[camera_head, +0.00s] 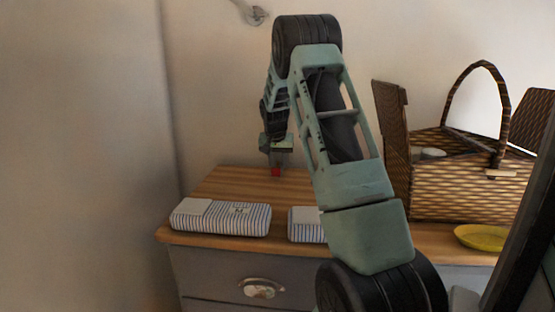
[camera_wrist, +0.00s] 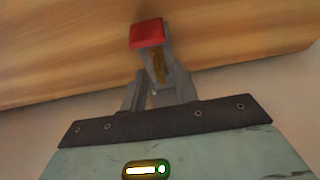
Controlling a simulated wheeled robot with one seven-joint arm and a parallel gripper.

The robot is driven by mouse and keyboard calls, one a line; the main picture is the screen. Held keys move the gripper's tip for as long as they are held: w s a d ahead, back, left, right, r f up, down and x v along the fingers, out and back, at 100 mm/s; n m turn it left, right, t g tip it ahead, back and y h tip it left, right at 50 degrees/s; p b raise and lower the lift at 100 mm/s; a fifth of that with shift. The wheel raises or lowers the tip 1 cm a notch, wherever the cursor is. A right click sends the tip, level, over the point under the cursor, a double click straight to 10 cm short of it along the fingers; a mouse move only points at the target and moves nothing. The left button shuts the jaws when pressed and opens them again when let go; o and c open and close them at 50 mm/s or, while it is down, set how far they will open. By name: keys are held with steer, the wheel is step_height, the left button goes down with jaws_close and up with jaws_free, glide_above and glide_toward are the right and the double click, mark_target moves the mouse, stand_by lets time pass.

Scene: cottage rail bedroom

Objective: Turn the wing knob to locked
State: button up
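I cannot make out a wing knob in either view. My gripper (camera_head: 276,172) points down above the wooden dresser top (camera_head: 235,185) in the head view. In the wrist view my gripper (camera_wrist: 147,34) shows its red fingertips together, with wood grain behind them. I see nothing held between them. A brass-coloured sliver shows between the finger links, and I cannot tell what it is.
Two striped cloth bundles (camera_head: 221,217) (camera_head: 306,225) lie along the dresser's front edge; my arm partly covers the right one. A wicker basket (camera_head: 460,185) with raised lids and a yellow dish (camera_head: 482,238) stand at right. A metal wall fitting (camera_head: 256,15) is above.

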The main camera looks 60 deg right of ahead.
jaws_close()
steer(key=shift+n, duration=0.4)
steer(key=n+t+b, duration=0.1)
steer(key=n, duration=0.1)
steer(key=shift+s+d+n+y+b, duration=0.1)
steer(key=shift+n+y+b, duration=0.25)
steer(key=shift+n+y, duration=0.05)
steer(key=n+t+y+b, duration=0.1)
steer(key=n, duration=0.2)
steer(key=shift+d+n, duration=0.1)
steer(key=shift+n, duration=0.2)
steer(key=n+y, duration=0.1)
steer(key=n, duration=0.1)
steer(key=n+y, duration=0.1)
steer(key=n, duration=0.2)
steer(key=shift+d+r+t+b, duration=0.1)
steer(key=shift+d+t+b, duration=0.05)
steer(key=shift+t+b, duration=0.2)
steer(key=n+y+p, duration=0.1)
steer(key=n+y, duration=0.1)
steer(key=n, duration=0.3)
steer(key=shift+d+n, duration=0.1)
steer(key=shift+n, duration=0.3)
